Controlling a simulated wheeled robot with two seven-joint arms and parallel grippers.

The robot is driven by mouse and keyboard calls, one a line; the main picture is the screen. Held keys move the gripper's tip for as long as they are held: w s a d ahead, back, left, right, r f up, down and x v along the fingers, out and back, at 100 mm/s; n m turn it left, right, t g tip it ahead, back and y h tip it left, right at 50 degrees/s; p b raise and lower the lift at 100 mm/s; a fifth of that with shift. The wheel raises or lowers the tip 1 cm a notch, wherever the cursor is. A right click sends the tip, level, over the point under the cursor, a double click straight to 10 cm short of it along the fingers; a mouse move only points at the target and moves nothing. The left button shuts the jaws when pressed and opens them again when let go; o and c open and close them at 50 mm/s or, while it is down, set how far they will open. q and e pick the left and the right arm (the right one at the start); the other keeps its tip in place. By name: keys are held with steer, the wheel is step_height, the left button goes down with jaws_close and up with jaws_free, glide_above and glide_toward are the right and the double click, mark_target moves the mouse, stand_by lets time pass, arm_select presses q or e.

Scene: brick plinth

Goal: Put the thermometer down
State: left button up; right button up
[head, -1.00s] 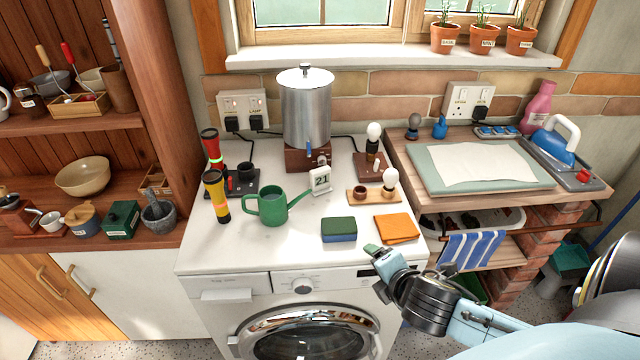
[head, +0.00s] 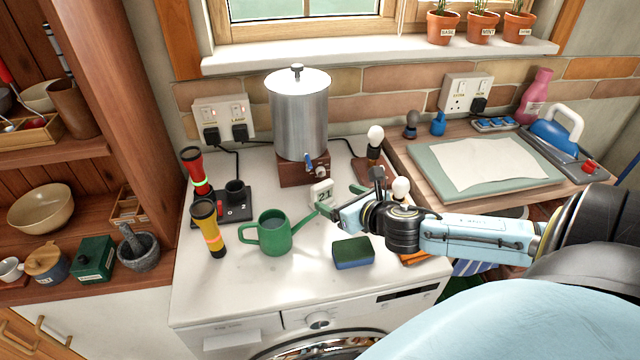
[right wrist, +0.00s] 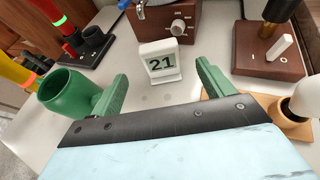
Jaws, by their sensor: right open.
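A small white block (head: 321,194) with a dark 21 on its face stands upright on the white worktop (head: 315,275); I take it for the thermometer. It also shows in the right wrist view (right wrist: 160,62), ahead of and between my fingers, with bare worktop between. My right gripper (head: 341,199) is open and empty, with its green fingers spread, close in front of the block and apart from it. The fingers show best in the right wrist view (right wrist: 163,78). My left gripper is in neither view.
A green watering can (head: 273,236) stands left of the gripper, and a sponge (head: 352,252) lies in front. A metal urn (head: 300,112) on a brown base stands behind the block. A bulb on a wooden holder (right wrist: 289,118) is close at right.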

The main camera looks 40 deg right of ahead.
mark_target(325, 192)
steer(key=x, duration=0.2)
steer(key=shift+w+f, duration=0.2)
steer(key=shift+w, duration=0.15)
steer(key=shift+b+x, duration=0.3)
steer(key=shift+x, duration=0.65)
steer(key=shift+w+f, duration=0.15)
steer(key=shift+w, duration=0.05)
steer(key=x, duration=0.2)
steer(key=b+x, duration=0.1)
steer(key=x, duration=0.2)
steer(key=shift+s+f, duration=0.15)
steer(key=shift+f, duration=0.15)
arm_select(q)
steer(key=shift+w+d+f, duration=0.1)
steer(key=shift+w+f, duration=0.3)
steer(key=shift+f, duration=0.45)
arm_select(e)
steer(key=c, duration=1.1)
steer(key=shift+r, duration=0.1)
steer(key=shift+c, duration=0.2)
